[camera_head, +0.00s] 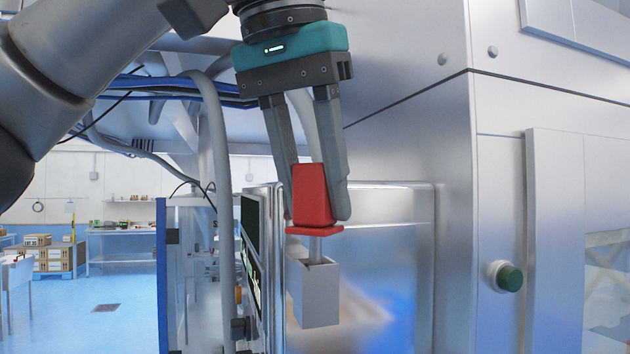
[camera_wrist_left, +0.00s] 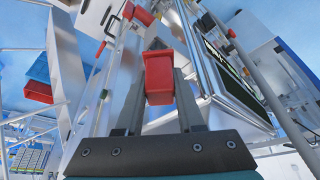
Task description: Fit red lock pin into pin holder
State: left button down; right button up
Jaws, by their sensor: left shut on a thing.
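My left gripper (camera_head: 318,212) points down and is shut on the red lock pin (camera_head: 311,196), with one finger on each side of its red handle. The pin is roughly upright, its wide red flange at the bottom of the handle. A short grey shank (camera_head: 316,247) shows below the flange and reaches the open top of the grey box-shaped pin holder (camera_head: 314,296). The shank's lower end is hidden at the holder's rim, and a gap shows between flange and holder. The left wrist view also shows the red handle (camera_wrist_left: 158,75) between the fingers. My right gripper is not in view.
A large metal cabinet (camera_head: 405,180) stands close on the right, with a green button (camera_head: 509,278). A dark display panel (camera_head: 250,240) and a grey hose (camera_head: 218,150) are just left of the holder. Benches stand far behind on the left.

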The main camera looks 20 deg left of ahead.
pick_arm(q)
jog(key=shift+f+b, duration=0.65)
jog(key=shift+f, duration=0.45)
jog(key=shift+c, duration=2.2)
grip_release()
jog(key=p+v, duration=0.5)
jog(key=v, duration=1)
jog(key=shift+s+r, duration=0.1)
